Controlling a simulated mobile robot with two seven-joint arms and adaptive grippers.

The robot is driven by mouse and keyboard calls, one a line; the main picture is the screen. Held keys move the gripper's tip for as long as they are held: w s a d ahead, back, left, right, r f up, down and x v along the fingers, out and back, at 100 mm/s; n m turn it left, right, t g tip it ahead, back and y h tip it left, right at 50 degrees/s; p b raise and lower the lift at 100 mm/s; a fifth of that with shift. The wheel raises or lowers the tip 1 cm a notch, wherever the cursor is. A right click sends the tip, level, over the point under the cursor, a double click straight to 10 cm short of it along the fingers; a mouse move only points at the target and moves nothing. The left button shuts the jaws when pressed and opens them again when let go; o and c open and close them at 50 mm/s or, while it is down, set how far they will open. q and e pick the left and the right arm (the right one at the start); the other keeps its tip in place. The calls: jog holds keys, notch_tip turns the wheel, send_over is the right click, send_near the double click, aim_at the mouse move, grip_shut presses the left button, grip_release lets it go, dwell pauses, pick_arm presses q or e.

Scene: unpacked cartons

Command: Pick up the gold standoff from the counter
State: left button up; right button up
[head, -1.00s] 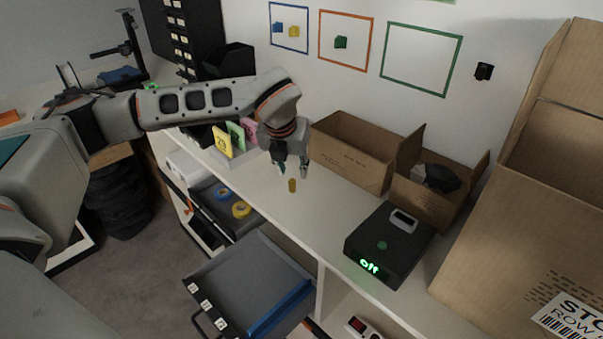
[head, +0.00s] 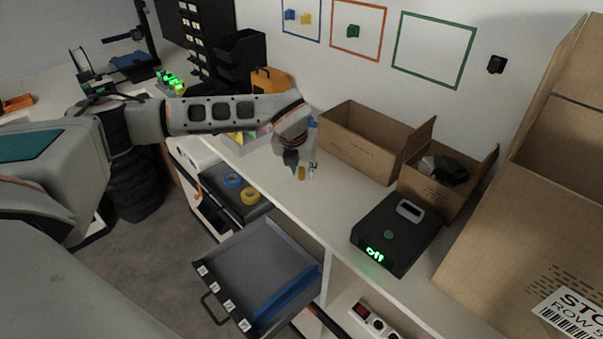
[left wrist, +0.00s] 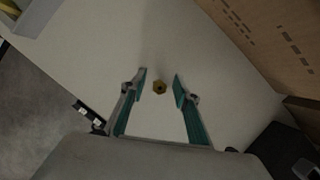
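The gold standoff (head: 302,173) stands upright on the white counter (head: 278,197), left of the open cartons. In the left wrist view the standoff (left wrist: 159,87) shows end-on, between and slightly beyond the fingertips. My left gripper (head: 302,172) points down over it, with a finger on either side. In the left wrist view the left gripper (left wrist: 160,82) is open, with clear gaps between each finger and the standoff. My right gripper is not in view.
An open carton (head: 363,145) stands behind the standoff, with a smaller carton (head: 440,185) holding a dark object. A black box (head: 397,234) with a green "off" display sits right. An open grey drawer (head: 255,275) juts out below. Yellow tape (head: 250,196) lies in another drawer.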

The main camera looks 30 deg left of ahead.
pick_arm(q)
grip_shut()
jog(key=shift+r, duration=0.1)
